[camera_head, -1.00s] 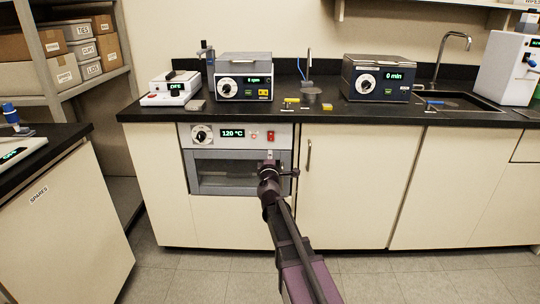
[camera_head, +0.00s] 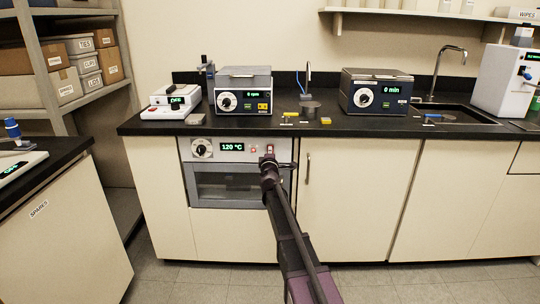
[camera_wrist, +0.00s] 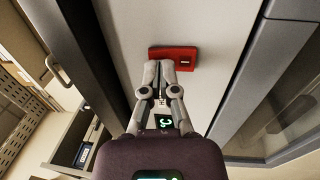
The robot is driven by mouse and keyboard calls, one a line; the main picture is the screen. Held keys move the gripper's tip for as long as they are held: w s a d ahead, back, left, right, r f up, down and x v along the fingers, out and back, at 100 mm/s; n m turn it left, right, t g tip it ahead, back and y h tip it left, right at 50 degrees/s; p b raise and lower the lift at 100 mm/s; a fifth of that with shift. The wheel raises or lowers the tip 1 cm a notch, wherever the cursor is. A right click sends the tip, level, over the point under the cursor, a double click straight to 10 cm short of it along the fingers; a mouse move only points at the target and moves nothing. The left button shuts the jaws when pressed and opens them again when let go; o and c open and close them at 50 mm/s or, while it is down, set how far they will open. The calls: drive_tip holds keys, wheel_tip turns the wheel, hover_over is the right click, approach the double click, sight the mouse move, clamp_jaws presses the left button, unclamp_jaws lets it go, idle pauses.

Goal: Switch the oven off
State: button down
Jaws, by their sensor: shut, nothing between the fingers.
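The oven (camera_head: 226,190) is built in under the counter, with a dark window and a front panel. Its display (camera_head: 232,147) is lit and reads 120 °C. A black and white knob (camera_head: 202,149) is left of the display, and a small red light (camera_head: 253,149) is right of it. My gripper (camera_head: 269,156) is shut and empty at the panel's right part, covering most of the red switch in the head view. In the wrist view, the red switch (camera_wrist: 184,56) shows plainly, with my shut fingertips (camera_wrist: 160,66) at its lower left edge. I cannot tell whether they touch it.
The black counter (camera_head: 330,129) overhangs just above the panel. On it stand a centrifuge-like unit (camera_head: 243,94) and a dark unit reading 0 min (camera_head: 375,95). A cabinet handle (camera_head: 307,168) is right of my gripper. The floor in front is clear.

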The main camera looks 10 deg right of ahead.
drive_tip(key=shift+w, duration=0.1)
idle(0.3)
drive_tip(key=shift+w+d+r, duration=0.1)
drive_tip(key=shift+w, duration=0.05)
drive_tip(key=s+a+r+p, duration=0.1)
drive_tip(key=s+a, duration=0.1)
drive_tip(key=s, duration=0.4)
drive_tip(key=s+a+p, duration=0.1)
drive_tip(key=s, duration=0.6)
drive_tip(key=shift+s+a+r, duration=0.25)
drive_tip(key=shift+a+r, duration=0.1)
drive_tip(key=shift+d, duration=0.1)
